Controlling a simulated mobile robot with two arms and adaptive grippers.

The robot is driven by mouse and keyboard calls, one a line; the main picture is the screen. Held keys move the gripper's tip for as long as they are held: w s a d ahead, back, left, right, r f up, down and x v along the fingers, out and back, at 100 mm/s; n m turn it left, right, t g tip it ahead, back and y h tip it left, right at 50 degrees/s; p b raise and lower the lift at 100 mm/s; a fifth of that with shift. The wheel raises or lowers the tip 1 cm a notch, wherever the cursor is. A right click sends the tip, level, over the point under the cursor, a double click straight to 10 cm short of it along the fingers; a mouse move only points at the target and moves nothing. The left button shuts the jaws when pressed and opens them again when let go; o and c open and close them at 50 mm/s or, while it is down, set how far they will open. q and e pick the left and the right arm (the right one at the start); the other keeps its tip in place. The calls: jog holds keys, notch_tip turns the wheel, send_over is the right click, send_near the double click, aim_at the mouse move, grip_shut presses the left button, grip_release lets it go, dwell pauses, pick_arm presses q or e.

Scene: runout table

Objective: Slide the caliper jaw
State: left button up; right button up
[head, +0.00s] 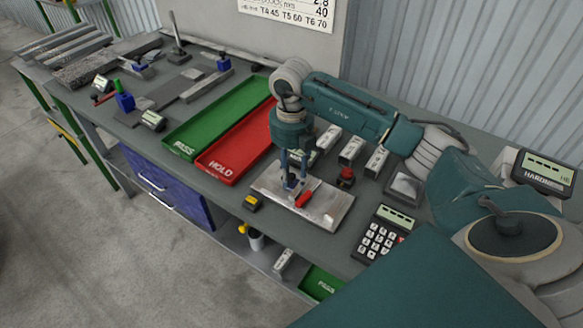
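My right gripper (292,180) points straight down over a pale metal plate (325,212) at the front of the table. Its blue fingers reach close to a small dark blue piece on the plate, and I cannot tell whether they touch or grip it. A red-handled item (305,199) lies on the plate just right of the fingertips. No caliper can be made out with certainty; its jaw may be hidden by the gripper or too small to tell. My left gripper is out of view.
A green PASS tray (185,147) and a red HOLD tray (222,165) lie left of the plate. A small yellow block (252,202), a red button (346,176) and a calculator (381,233) are near it. Small display devices (153,120) and metal bars stand farther left.

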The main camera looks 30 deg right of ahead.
jog(key=shift+f, duration=0.1)
jog(key=shift+c, duration=1)
grip_shut()
jog(key=s, duration=0.1)
jog(key=s+d+b, duration=0.1)
jog(key=s, duration=0.1)
jog(key=s+d, duration=0.1)
jog(key=s, duration=0.1)
jog(key=shift+s+d, duration=0.35)
jog(key=shift+s, duration=0.25)
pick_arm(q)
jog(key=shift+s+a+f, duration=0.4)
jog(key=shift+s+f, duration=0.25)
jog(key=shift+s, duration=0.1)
pick_arm(e)
jog(key=shift+w, duration=0.1)
jog(key=shift+o, duration=1)
grip_release()
